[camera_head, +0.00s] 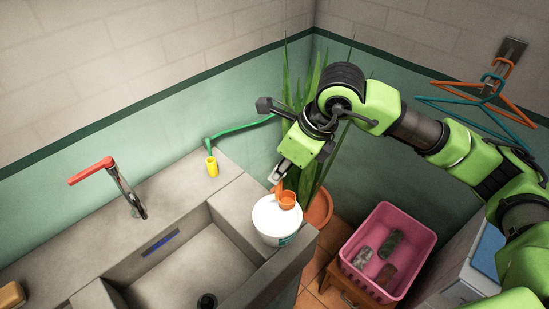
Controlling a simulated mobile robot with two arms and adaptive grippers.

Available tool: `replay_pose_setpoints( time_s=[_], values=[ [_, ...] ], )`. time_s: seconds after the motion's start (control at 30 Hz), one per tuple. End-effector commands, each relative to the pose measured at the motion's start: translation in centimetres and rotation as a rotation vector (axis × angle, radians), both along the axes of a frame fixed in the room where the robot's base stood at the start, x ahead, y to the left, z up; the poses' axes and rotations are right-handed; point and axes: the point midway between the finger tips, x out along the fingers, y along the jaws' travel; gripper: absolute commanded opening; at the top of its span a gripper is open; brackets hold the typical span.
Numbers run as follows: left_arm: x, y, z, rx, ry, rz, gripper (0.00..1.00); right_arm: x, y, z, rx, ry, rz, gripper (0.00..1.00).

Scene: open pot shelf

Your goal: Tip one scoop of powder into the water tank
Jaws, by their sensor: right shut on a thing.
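My right gripper (277,177) reaches down from the right and is shut on the handle of an orange scoop (287,199). The scoop's bowl is at the far right part of the mouth of a white tub (278,240). The tub's top looks white and full; I cannot tell whether this is powder or a lid, nor whether the scoop holds any powder. The tub stands on the right ledge of a grey stone sink, which may be the water tank (165,270). Its basin shows a dark drain; I cannot make out water. My left gripper is not in view.
A tap with a red lever (93,170) stands behind the basin. A yellow fitting (211,167) on a green hose is on the back ledge. A potted plant (319,209) is behind the tub. A pink crate (366,289) sits to the right. Hangers (490,88) hang on the wall.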

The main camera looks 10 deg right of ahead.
Motion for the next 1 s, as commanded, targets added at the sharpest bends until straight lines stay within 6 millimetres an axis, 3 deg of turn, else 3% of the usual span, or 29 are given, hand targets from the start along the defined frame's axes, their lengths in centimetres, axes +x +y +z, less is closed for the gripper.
replay_pose_setpoints(
  time_s=[0.2, 0.47, 1.0],
  values=[
    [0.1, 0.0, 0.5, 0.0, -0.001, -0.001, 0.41, 1.1, 0.8, 1.3, 0.001, -0.001, -0.212, 0.0],
    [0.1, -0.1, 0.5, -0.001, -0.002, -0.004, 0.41, 1.5, 0.8, 1.4, -0.002, 0.002, -0.294, 0.0],
    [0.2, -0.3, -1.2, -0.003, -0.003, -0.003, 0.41, 1.5, 0.9, -2.8, -0.001, 0.004, -0.292, 0.0]
  ],
)
